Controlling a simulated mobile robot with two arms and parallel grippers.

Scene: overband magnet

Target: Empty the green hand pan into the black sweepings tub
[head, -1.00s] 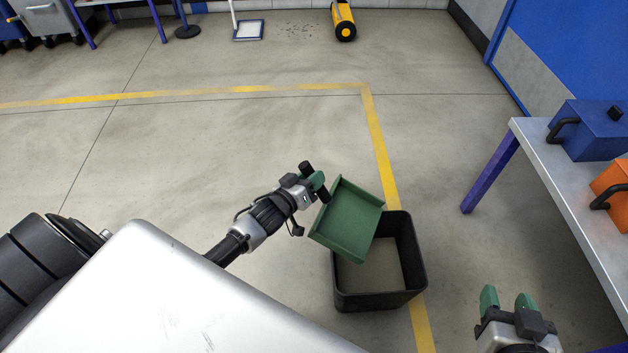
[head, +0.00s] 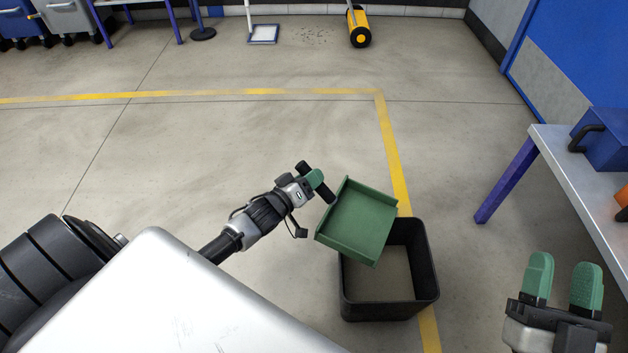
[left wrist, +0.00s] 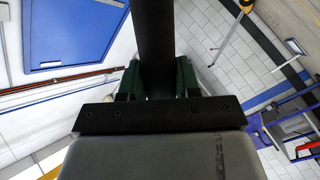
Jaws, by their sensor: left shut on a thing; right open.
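The green hand pan (head: 358,221) is an open tray with low walls, held tilted over the back left part of the black sweepings tub (head: 376,309). No sweepings can be made out in it. My left gripper (head: 317,183) is shut on the pan's black handle (head: 326,192). In the left wrist view the dark handle (left wrist: 156,48) runs between the green finger pads. The tub stands upright on the floor; its visible inside looks bare, and the pan hides part of it. My right gripper (head: 563,283) is open and empty, right of the tub.
A grey table (head: 582,180) with a blue case (head: 604,140) stands at the right. A yellow line (head: 394,165) runs along the floor behind the tub. A yellow roller (head: 358,27) and dark specks (head: 313,36) are far back.

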